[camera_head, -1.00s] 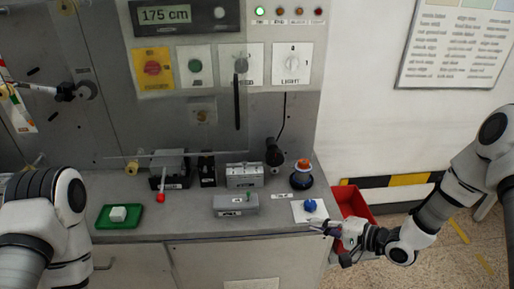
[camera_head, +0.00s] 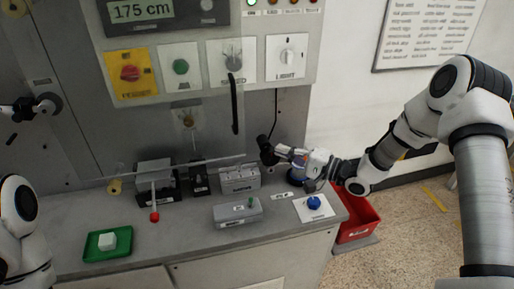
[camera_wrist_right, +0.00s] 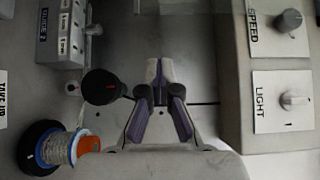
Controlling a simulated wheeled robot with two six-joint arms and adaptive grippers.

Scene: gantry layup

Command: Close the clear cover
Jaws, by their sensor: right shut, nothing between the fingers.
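The clear cover shows as a see-through sheet whose pale lower edge (camera_head: 205,163) runs above the back of the bench, in front of the grey panel. A black upright bar handle (camera_head: 235,105) hangs near its right end. The rest of its outline is hard to see. My right gripper (camera_head: 293,154) is shut and empty, right of and below the handle, apart from it. It also shows shut in the right wrist view (camera_wrist_right: 158,72), beside a black round knob (camera_wrist_right: 103,87). My left gripper is out of view; only part of that arm shows at the left.
An orange-and-blue spool (camera_wrist_right: 60,149) stands close to my right gripper. A grey box (camera_head: 238,213), a blue knob (camera_head: 314,203) and a green tray (camera_head: 89,254) are on the bench. A red bin (camera_head: 359,226) stands right of it.

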